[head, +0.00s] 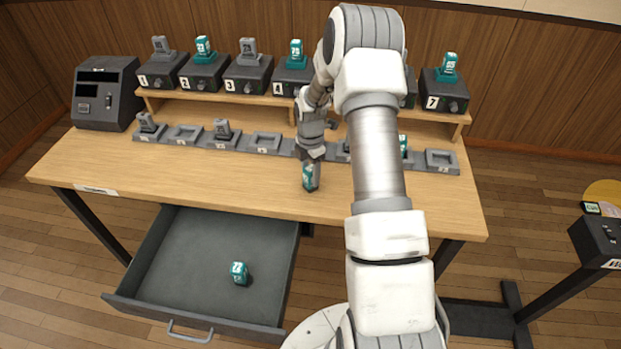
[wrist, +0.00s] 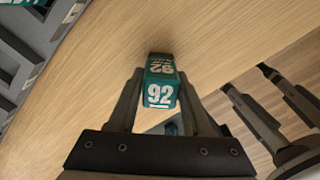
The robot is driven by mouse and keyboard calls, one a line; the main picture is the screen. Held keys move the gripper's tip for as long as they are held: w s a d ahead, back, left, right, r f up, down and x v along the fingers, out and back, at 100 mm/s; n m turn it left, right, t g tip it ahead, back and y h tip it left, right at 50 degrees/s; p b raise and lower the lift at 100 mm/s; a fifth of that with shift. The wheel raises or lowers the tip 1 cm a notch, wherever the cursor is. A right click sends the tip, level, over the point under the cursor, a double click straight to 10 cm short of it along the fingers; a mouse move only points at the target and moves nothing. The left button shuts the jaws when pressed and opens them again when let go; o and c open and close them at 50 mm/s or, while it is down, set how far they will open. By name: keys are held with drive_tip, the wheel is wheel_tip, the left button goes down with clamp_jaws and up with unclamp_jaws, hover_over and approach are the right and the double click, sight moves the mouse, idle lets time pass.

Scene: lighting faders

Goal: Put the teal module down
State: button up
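The teal module (head: 309,176), marked 92 in the wrist view (wrist: 160,93), is between the fingertips of my gripper (head: 311,160). The fingers meet its sides, so my gripper is shut on it. It is over the bare front middle of the wooden table (head: 230,185), close to the top. I cannot tell whether its base touches the wood. My arm hides part of the table behind it and to its right.
An open grey drawer (head: 190,265) below the table holds another teal module (head: 239,272). A row of grey cradles (head: 265,143) crosses the table, some holding modules. Numbered black boxes (head: 248,75) stand on a raised shelf behind. The table's front left is clear.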

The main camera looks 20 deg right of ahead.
clamp_jaws()
